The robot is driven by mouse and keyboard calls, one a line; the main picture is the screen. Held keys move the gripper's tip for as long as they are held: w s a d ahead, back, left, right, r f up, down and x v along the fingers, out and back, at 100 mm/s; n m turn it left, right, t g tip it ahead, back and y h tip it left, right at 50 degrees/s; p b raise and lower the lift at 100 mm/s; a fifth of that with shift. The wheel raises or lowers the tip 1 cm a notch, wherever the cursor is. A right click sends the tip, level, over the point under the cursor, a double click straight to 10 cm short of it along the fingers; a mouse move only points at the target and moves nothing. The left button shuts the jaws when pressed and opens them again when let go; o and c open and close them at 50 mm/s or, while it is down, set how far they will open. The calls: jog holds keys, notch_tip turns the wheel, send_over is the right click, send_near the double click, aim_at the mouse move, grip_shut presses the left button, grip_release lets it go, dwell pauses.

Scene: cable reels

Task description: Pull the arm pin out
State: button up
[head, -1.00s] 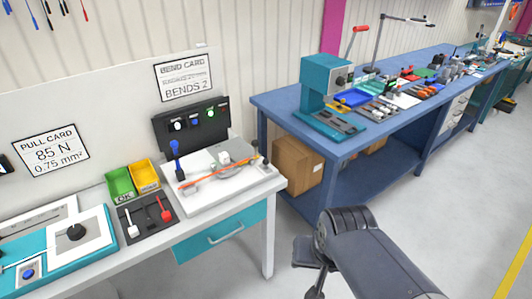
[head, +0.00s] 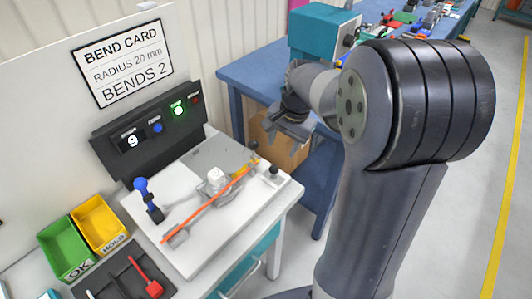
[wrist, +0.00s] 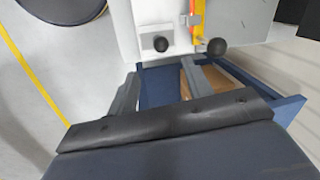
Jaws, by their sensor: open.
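The white bending fixture (head: 185,235) lies on the bench. A second dark knob (wrist: 216,46) sits beside the strip's end. I cannot tell which is the arm pin. My gripper (head: 290,128) is open and empty, beyond the fixture's right end. In the wrist view its fingers (wrist: 165,95) are apart, short of both knobs.
A blue-knobbed lever (head: 146,200) stands at the fixture's left. A black control box (head: 150,135) is behind. Green (head: 65,250) and yellow (head: 98,224) bins are at left. A blue bench (head: 240,75) and cardboard box (head: 262,140) lie beyond my gripper.

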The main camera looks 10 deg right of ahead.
aim_at(275, 167)
jog(key=f, duration=0.3)
jog(key=w+a+f, duration=0.1)
jog(key=f, duration=0.3)
jog(key=f+p, duration=0.1)
jog(key=f, duration=0.2)
jog(key=shift+w+a+f, duration=0.25)
jog(key=shift+w+f, duration=0.05)
jog(key=shift+c, duration=0.5)
grip_shut()
